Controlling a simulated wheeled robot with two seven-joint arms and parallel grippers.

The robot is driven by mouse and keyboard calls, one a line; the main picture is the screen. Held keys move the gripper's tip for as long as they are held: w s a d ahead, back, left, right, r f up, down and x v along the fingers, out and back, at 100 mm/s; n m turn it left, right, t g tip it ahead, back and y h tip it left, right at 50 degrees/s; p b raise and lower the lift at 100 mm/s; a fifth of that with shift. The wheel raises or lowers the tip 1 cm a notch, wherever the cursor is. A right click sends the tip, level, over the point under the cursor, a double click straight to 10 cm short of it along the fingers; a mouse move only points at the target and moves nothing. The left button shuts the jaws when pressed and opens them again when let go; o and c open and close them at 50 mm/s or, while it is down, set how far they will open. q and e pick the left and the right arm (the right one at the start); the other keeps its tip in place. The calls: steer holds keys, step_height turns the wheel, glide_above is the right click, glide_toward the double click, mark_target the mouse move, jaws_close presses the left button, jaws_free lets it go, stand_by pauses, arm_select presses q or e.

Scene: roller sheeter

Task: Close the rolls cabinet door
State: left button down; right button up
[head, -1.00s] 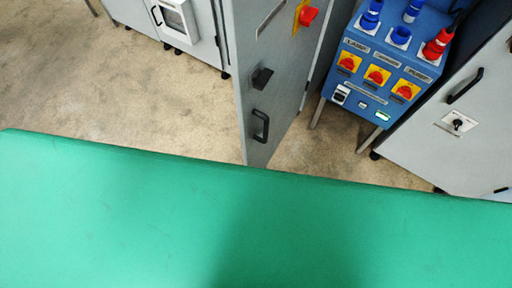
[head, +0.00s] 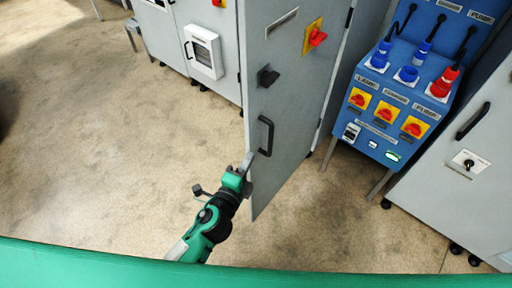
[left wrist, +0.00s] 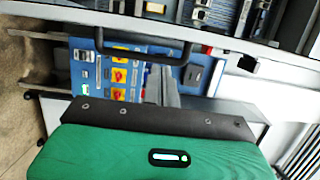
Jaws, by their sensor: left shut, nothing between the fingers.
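The grey cabinet door (head: 285,90) stands open, swung out toward me, in the head view. It carries a black bar handle (head: 266,135), a dark latch knob (head: 267,76) and a red-and-yellow switch (head: 314,37). My left gripper (head: 247,162) is shut and empty, close beside the door's near edge, just below the handle. Whether it touches the door I cannot tell. In the left wrist view the black handle (left wrist: 145,55) crosses ahead of the gripper fingers (left wrist: 163,86), and cabinet fittings (left wrist: 200,14) show beyond the door. My right gripper is not in view.
A blue socket panel (head: 385,100) on legs stands right of the door. A grey cabinet (head: 470,160) with a black handle is at far right. Other grey cabinets (head: 178,38) stand behind, left. The floor (head: 110,150) at left is clear.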

mark_target(261, 136)
arm_select(q)
steer(key=shift+p+x, duration=1.1)
steer(key=shift+x, duration=3.95)
steer(key=shift+a+f, duration=0.1)
steer(key=shift+a, duration=0.05)
